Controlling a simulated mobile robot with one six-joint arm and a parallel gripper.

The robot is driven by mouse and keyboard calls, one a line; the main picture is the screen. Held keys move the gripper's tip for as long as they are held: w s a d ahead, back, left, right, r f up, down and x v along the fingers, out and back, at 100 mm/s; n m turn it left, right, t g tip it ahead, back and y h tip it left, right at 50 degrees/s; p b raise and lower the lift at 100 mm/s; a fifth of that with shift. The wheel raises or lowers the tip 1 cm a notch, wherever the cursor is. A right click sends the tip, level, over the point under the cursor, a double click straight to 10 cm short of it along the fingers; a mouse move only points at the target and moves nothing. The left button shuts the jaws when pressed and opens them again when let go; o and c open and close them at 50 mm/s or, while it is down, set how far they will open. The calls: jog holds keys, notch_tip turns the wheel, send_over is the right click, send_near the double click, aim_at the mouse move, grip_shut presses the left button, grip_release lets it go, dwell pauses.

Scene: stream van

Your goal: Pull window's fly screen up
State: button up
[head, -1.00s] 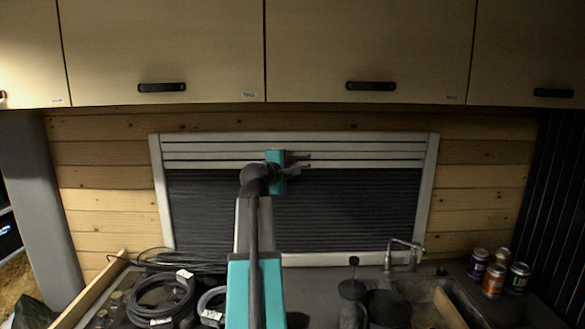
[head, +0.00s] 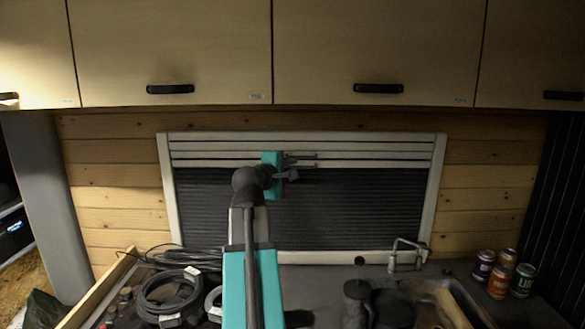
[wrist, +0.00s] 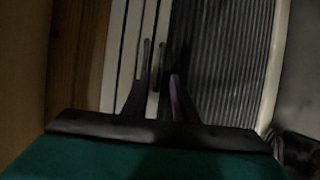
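The window (head: 435,190) has a white frame on the wood-panelled wall. White horizontal bars (head: 375,154) run across its top. A dark pleated screen (head: 355,208) fills the opening below them. It also shows in the wrist view (wrist: 225,60), turned sideways. My teal arm hides part of the screen.
Overhead cupboards (head: 375,45) hang above the window. A worktop below holds coiled cables (head: 165,297), a dark pot (head: 392,308), a tap (head: 405,250) by a sink, and several cans (head: 522,280) at right.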

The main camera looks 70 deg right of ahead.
jog(key=shift+a+r, duration=0.1)
jog(key=shift+a, duration=0.55)
